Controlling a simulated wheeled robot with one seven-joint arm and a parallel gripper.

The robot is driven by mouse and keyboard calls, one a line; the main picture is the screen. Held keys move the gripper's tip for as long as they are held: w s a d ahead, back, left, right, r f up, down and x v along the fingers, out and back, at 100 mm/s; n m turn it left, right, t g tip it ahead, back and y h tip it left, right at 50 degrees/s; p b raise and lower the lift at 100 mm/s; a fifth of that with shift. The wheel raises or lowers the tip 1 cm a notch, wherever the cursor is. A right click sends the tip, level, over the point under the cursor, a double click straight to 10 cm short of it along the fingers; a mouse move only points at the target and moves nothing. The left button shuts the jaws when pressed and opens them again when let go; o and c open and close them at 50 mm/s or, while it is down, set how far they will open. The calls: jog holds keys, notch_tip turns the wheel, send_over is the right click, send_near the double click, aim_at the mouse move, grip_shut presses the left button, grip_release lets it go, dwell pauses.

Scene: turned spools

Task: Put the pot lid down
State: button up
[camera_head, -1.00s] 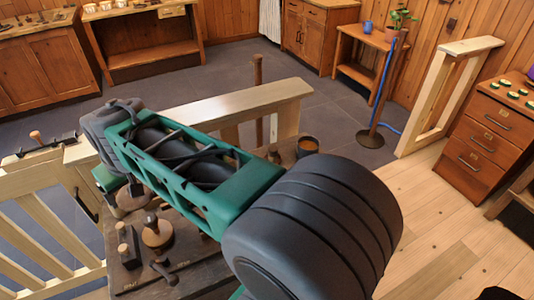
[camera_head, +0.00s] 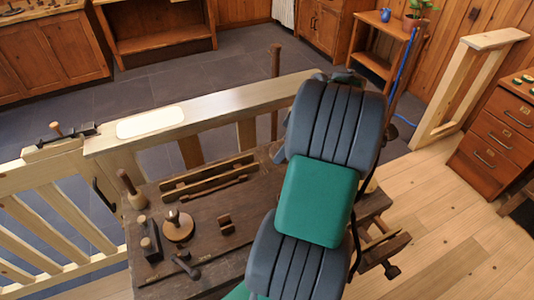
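My arm crosses the right part of the dark workbench (camera_head: 205,258) in the head view, and its links hide what lies behind them. My gripper is not visible, so I cannot see whether it holds the pot lid. No pot lid can be made out for certain. A round, turned wooden piece with a knob on top (camera_head: 178,226) sits on the left part of the bench; I cannot tell whether it is a lid.
A pale wooden rail (camera_head: 220,106) runs behind the bench, with a pale oval patch (camera_head: 150,121) on it. A wooden-handled tool (camera_head: 130,188), a small block (camera_head: 226,224) and a dark plane-like tool (camera_head: 150,240) are on the bench. A drawer cabinet (camera_head: 497,135) stands at the right.

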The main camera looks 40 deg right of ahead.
jog(key=shift+d+f, duration=0.2)
jog(key=shift+d, duration=0.15)
jog(key=w+d+f+p, duration=0.1)
jog(key=w+f, duration=0.2)
jog(key=w, duration=0.1)
jog(key=w+d+f+p, duration=0.1)
jog(key=w+f, duration=0.2)
jog(key=w, duration=0.1)
jog(key=w+d+f+p, duration=0.1)
jog(key=w+f, duration=0.2)
jog(key=w, duration=0.1)
jog(key=shift+w+d+f, duration=0.15)
jog(key=shift+w+f, duration=0.05)
jog(key=shift+w, duration=0.15)
jog(key=f, duration=0.3)
jog(key=shift+w+d+f+p, duration=0.1)
jog(key=shift+w+f+p, duration=0.1)
jog(key=shift+p, duration=0.1)
jog(key=shift+f, duration=0.1)
jog(key=o, duration=1.2)
jog(key=shift+o, duration=0.2)
